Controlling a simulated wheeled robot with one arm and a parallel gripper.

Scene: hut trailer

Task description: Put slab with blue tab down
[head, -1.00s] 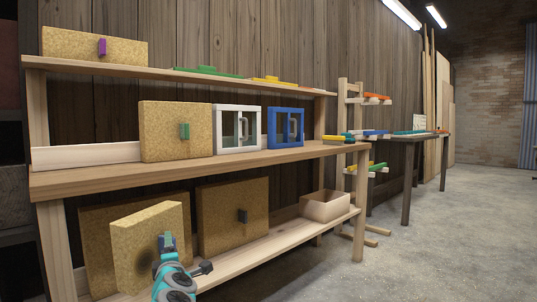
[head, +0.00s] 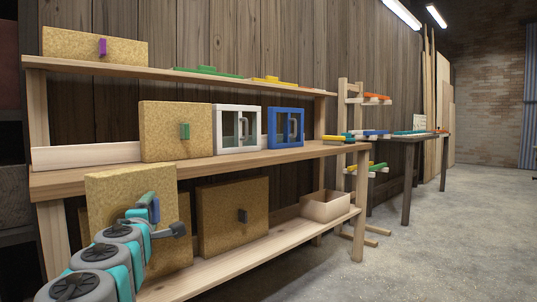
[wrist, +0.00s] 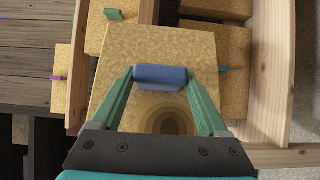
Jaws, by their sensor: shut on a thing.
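My gripper (wrist: 161,78) is shut on the blue tab (wrist: 162,75) of a speckled tan slab (wrist: 170,42), with one green finger at each end of the tab. In the head view my gripper (head: 148,208) holds this slab (head: 115,195) in the air at the lower left.
The middle shelf (head: 100,180) carries a green-tab slab (head: 165,130), a white-framed box (head: 237,128) and a blue-framed box (head: 285,127). The lower shelf (head: 250,255) holds a dark-tab slab (head: 225,217) and an open bin (head: 325,206). A purple-tab slab (head: 80,45) is on top.

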